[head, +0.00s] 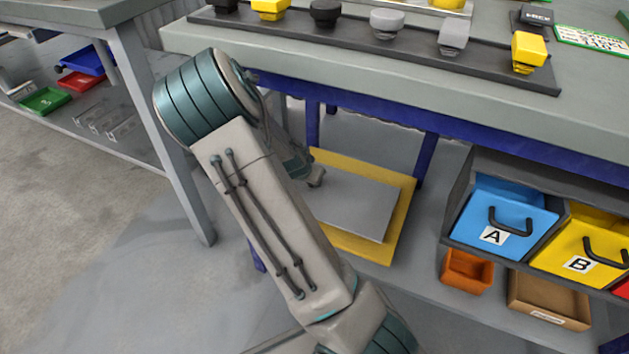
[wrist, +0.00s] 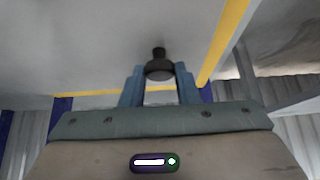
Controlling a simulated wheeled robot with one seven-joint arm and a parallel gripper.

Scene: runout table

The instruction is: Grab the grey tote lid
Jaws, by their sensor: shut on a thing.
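The grey tote lid (head: 352,204) is a flat panel below the workbench, over a larger yellow rectangular piece (head: 402,215). In the wrist view the lid (wrist: 85,45) fills the upper left, with a black knob (wrist: 160,66) standing on it. My gripper (wrist: 160,74) has its two blue fingers on either side of the knob and is shut on it. In the head view my gripper (head: 316,178) is at the lid's upper left, partly hidden by my arm. I cannot tell whether the lid touches the yellow piece.
The workbench edge (head: 400,95) and its blue rail (head: 480,130) overhang the lid. Blue bin A (head: 510,215), yellow bin B (head: 585,245), an orange bin (head: 466,270) and a cardboard box (head: 548,298) stand to the right. A grey table leg (head: 165,140) is at left.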

